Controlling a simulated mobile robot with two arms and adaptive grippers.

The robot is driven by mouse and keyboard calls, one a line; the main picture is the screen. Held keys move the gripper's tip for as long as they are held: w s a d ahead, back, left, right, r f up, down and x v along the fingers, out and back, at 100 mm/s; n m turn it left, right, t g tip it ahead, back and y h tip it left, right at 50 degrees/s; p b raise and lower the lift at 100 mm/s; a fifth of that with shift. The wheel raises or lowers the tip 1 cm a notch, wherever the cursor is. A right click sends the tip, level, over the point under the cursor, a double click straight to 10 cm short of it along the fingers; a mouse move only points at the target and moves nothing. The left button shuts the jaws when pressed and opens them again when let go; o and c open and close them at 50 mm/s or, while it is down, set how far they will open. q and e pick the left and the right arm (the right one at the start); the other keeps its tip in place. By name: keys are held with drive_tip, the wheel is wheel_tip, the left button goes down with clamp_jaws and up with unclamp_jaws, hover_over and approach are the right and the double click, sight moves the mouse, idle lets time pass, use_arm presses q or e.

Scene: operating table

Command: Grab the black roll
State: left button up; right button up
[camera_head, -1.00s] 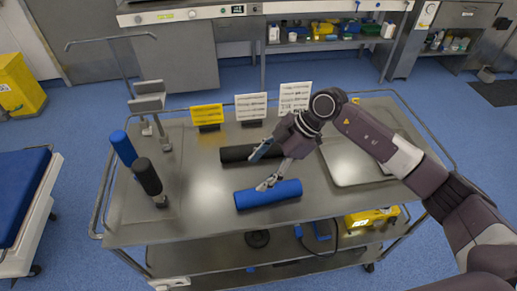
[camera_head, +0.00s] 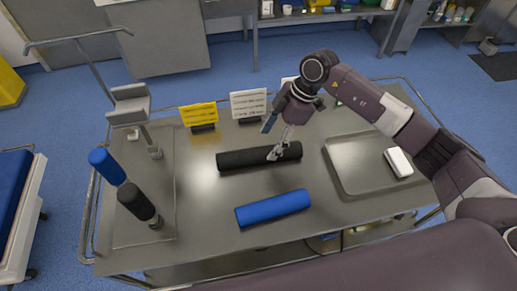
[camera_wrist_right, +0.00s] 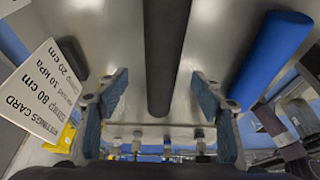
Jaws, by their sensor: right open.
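The black roll (camera_head: 240,160) lies across the middle of the steel table, behind the blue roll (camera_head: 273,208). My right gripper (camera_head: 274,137) is over the right part of the black roll, with its fingers pointing down. In the right wrist view the gripper (camera_wrist_right: 160,95) is open, with one finger on either side of the black roll (camera_wrist_right: 165,45). The black roll runs between the fingers, and the blue roll (camera_wrist_right: 270,60) lies outside the right finger. I cannot tell whether the fingers touch the black roll. My left gripper is not in view.
Yellow (camera_head: 199,115) and white (camera_head: 248,104) cards stand behind the black roll. A steel tray (camera_head: 345,175) with a white object (camera_head: 399,162) is on the right. A stand with blue (camera_head: 107,166) and black (camera_head: 136,201) padded posts is on the left.

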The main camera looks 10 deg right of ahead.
sight(263, 150)
drive_tip(key=shift+s+a+f+p, duration=0.2)
drive_tip(key=shift+a+f+p, duration=0.3)
drive_tip(key=shift+f, duration=0.15)
drive_tip(key=shift+s+a+f+p, duration=0.2)
drive_tip(key=shift+a+f+p, duration=0.25)
drive_tip(key=shift+f, duration=0.15)
drive_tip(key=x, duration=0.2)
drive_tip(key=shift+w+f, duration=0.3)
drive_tip(key=shift+f, duration=0.15)
drive_tip(key=shift+s, duration=0.1)
drive_tip(key=c, duration=0.6)
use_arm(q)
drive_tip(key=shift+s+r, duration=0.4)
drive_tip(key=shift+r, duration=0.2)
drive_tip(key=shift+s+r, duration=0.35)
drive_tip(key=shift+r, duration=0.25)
use_arm(e)
drive_tip(key=c, duration=0.8)
